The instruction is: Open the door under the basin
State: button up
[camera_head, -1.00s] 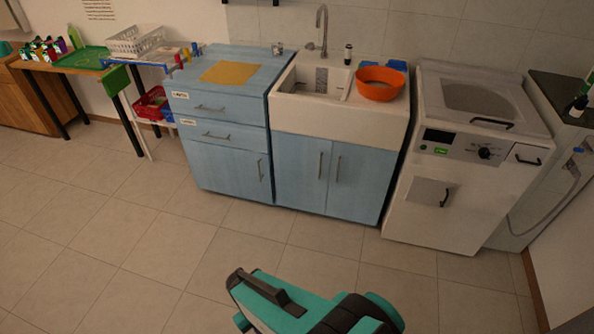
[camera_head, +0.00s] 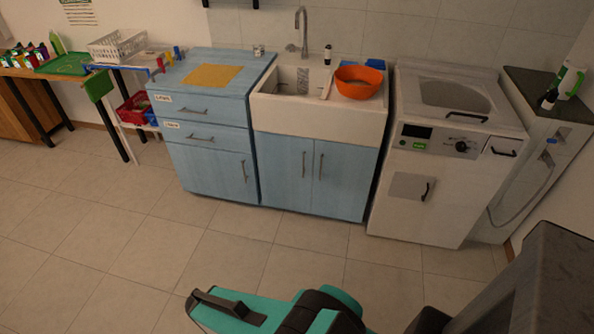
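The white basin (camera_head: 318,113) is set on a blue cabinet at the back wall. Under it are two blue doors, a left door (camera_head: 281,178) and a right door (camera_head: 345,183). Both look closed, and their upright handles, left (camera_head: 304,165) and right (camera_head: 321,166), stand side by side near the middle. My arm, teal and black, shows at the bottom of the view, with floor between it and the doors. Its teal end (camera_head: 222,308) points left. I cannot make out separate fingers or whether they are open, and nothing visible is held.
An orange bowl (camera_head: 359,82) sits on the basin's right side. A blue drawer cabinet (camera_head: 213,156) stands left of the basin and a white washing machine (camera_head: 421,195) right of it. The tiled floor (camera_head: 190,240) before them is clear.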

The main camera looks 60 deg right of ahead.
aim_at(285, 162)
jog(key=z, duration=0.1)
jog(key=i, duration=1)
jog(key=u, duration=0.15)
jog(key=k, duration=0.9)
jog(key=z, duration=0.15)
jog(key=i, duration=0.65)
jog(key=u, duration=0.05)
